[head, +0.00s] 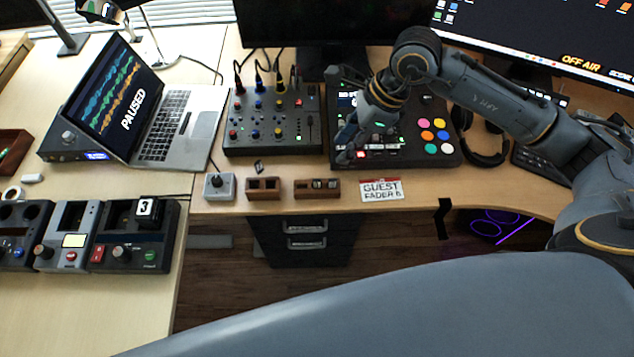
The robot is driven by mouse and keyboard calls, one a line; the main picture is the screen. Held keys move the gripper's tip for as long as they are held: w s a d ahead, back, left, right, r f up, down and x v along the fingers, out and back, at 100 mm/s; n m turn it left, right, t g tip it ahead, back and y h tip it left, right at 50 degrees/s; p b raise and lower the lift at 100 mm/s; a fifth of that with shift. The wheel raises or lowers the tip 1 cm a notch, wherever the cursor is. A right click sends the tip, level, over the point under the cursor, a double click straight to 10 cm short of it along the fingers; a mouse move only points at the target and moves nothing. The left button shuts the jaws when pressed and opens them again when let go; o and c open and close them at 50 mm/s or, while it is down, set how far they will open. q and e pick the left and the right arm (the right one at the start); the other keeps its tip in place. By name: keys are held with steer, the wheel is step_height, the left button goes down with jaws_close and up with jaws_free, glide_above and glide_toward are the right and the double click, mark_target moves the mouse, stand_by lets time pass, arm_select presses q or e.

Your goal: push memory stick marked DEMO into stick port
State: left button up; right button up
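My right gripper (362,138) reaches in from the right and points down over the left part of the black pad console (440,158). Its fingers are dark against the dark console, so I cannot tell whether they are open or hold a stick. No memory stick with a readable DEMO mark shows, and I cannot make out the stick port; the gripper covers part of the console. Small wooden holders stand at the desk's front: one (263,188) has dark slots, the other (318,188) holds small pieces too small to read. My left gripper is not in view.
An audio mixer (272,128) stands left of the console, with a laptop (160,115) further left. A small joystick box (219,186) and a "GUEST FADER 6" card (382,191) lie near the front edge. Headphones (485,140) lie right of the console.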

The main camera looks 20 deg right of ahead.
steer(key=p, duration=0.1)
glide_above(317, 180)
steer(key=s+d, duration=0.1)
steer(key=d, duration=0.1)
step_height(317, 180, down, 8)
steer(key=shift+f+p, duration=0.15)
steer(key=shift+p, duration=0.15)
steer(key=x, duration=0.2)
steer(key=p+x, duration=0.1)
steer(key=x, duration=0.2)
steer(key=shift+w+d, duration=0.2)
steer(key=shift+c, duration=0.4)
jaws_close()
